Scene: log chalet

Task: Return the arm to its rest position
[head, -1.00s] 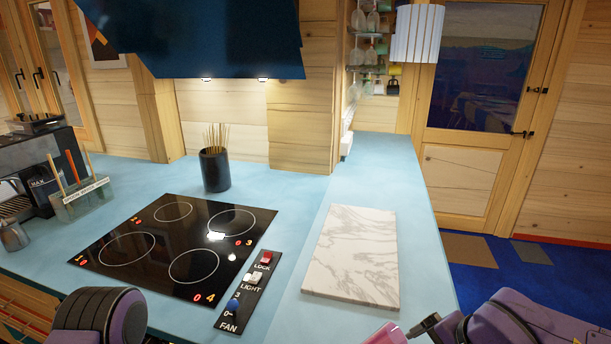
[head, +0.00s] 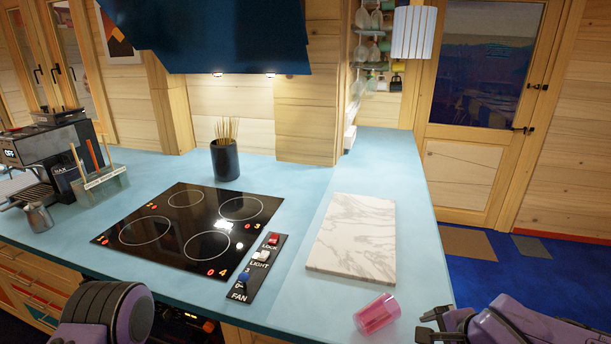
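My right arm comes in at the bottom right. Its gripper (head: 428,326) has its two dark fingers apart, with nothing seen between them. A pink see-through cup (head: 377,314) is at the counter's front edge, just left of the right gripper and apart from it.
The blue counter (head: 290,302) holds a black cooktop (head: 185,232), a control strip (head: 258,266), a marble board (head: 352,240), a dark holder with sticks (head: 225,160) and a coffee machine (head: 50,160). A dark blue hood (head: 210,38) hangs above. Blue floor lies to the right.

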